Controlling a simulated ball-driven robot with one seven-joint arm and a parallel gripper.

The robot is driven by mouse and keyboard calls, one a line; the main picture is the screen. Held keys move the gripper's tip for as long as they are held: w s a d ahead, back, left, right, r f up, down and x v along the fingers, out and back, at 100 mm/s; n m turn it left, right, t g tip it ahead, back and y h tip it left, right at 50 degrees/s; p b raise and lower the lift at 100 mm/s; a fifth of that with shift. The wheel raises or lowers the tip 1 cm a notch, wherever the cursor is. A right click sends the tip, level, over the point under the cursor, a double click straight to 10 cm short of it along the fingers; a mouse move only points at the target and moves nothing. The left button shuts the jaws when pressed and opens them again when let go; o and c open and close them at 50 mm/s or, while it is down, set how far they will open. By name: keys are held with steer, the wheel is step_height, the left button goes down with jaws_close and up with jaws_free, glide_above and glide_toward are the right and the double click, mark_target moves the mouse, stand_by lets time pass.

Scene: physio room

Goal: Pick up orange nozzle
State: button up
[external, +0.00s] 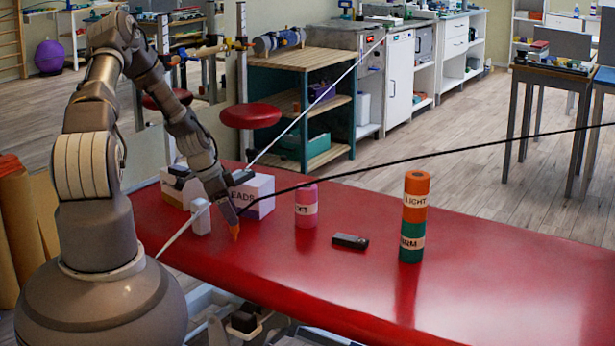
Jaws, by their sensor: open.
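The orange nozzle (235,235) is a small pointed orange piece low on the red table, near its left end and front edge. My gripper (231,217) points down right above it, with its tip very close to it or around it. At this size I cannot tell whether the fingers touch the nozzle. The jaws are open, and the upper part of the nozzle may be hidden by them.
The red table (480,290) holds a white box (262,197) behind my gripper, a white bottle (200,217) to its left, a pink bottle (306,207), a dark device (350,241) and stacked orange (416,188) and green (412,243) rolls. Two thin cords cross the view.

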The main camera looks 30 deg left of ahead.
mark_target(237, 232)
steer(key=b+x, duration=0.2)
steer(key=x, duration=0.3)
steer(key=shift+a, duration=0.1)
steer(key=shift+s, duration=0.1)
jaws_close()
steer(key=shift+r, duration=0.15)
